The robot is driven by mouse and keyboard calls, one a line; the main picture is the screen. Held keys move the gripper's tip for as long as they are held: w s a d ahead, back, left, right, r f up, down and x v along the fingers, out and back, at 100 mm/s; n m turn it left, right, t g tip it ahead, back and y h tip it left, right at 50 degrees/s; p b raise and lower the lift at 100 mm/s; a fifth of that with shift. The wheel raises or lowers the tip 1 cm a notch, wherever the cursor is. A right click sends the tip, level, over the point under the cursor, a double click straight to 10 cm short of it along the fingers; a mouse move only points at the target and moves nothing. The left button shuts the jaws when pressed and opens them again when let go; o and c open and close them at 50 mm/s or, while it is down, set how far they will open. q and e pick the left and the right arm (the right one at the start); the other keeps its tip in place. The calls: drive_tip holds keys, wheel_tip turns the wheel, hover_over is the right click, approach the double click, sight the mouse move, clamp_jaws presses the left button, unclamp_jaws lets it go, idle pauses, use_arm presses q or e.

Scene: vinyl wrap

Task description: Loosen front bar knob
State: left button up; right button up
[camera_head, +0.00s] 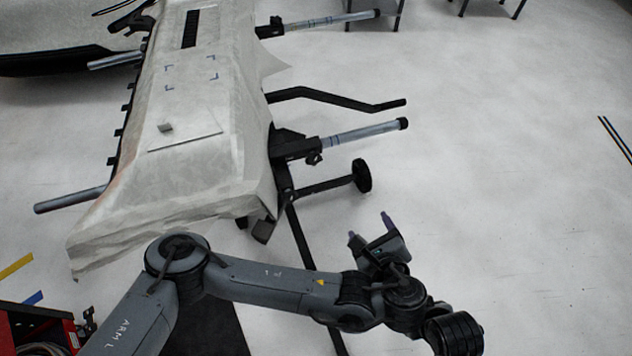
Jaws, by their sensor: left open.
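The front bar (360,134) is a silver tube with a black end cap. It sticks out to the right from a black clamp block on the covered stand. A small dark knob (314,158) shows just under the clamp where the bar enters it. My left gripper (369,228) is below and to the right of the knob, apart from it. Its two fingers point up in the picture, open, with nothing between them. My right gripper is not in view.
The stand carries a long panel under a pale cover (190,120). A black wheel (362,176) on a strut lies between my left gripper and the bar. A bent black handle (340,98) is farther back. A red case (40,325) sits at bottom left. The right floor is mostly clear.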

use_arm(q)
drive_tip(key=w+a+f+m+t+y+b, duration=0.2)
drive_tip(key=w+a+f+m+t+b, duration=0.15)
drive_tip(key=w+f+b, duration=0.4)
drive_tip(key=t+y+b, duration=0.2)
drive_tip(key=b, duration=0.3)
approach(315, 162)
drive_tip(key=shift+m, duration=0.45)
drive_tip(key=b+x, duration=0.4)
drive_tip(key=x, duration=0.3)
drive_tip(key=shift+w+a+f+b, duration=0.15)
drive_tip(key=shift+w+b, duration=0.05)
drive_tip(key=shift+b, duration=0.15)
drive_tip(key=shift+w+a+r+b, duration=0.2)
drive_tip(key=shift+w+b, duration=0.1)
drive_tip(key=shift+w, duration=0.5)
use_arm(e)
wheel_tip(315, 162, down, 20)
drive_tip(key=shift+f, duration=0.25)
use_arm(q)
drive_tip(key=shift+c, duration=0.4)
drive_tip(key=c, duration=1)
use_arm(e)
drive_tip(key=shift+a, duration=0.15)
